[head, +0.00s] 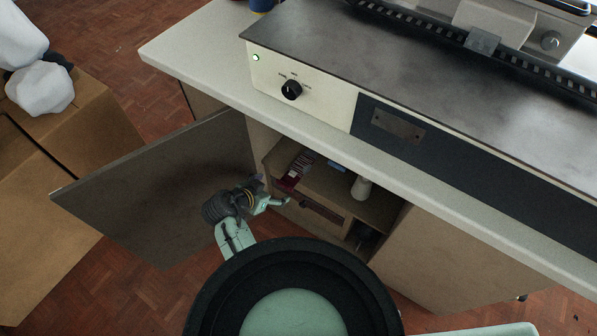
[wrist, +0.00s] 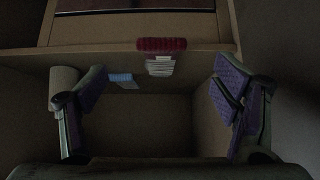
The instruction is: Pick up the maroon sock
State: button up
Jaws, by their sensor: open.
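The maroon sock (head: 289,183) lies on a shelf inside the open cabinet, near the shelf's front edge. It appears folded, with a pale striped part, perhaps a label, behind the maroon end. In the wrist view the maroon sock (wrist: 162,45) shows as a ribbed dark red band at the shelf edge, between the fingers but beyond them in the picture. My gripper (head: 277,190) is at the cabinet opening, close to the sock. In the wrist view my gripper (wrist: 160,92) has its fingers wide apart with nothing between them. Whether a finger touches the sock cannot be told.
A white cylinder (head: 361,187) and a small blue item (head: 337,165) also sit on the shelf. A drawer front (head: 315,215) is below it. The open cabinet door (head: 160,185) stands left of my arm. The worktop (head: 200,55) overhangs the opening.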

aim_at(283, 185)
jog(key=shift+p+x, duration=0.55)
jog(key=shift+x, duration=3)
jog(key=shift+a+f, duration=0.1)
jog(key=shift+c, duration=0.4)
jog(key=c, duration=0.9)
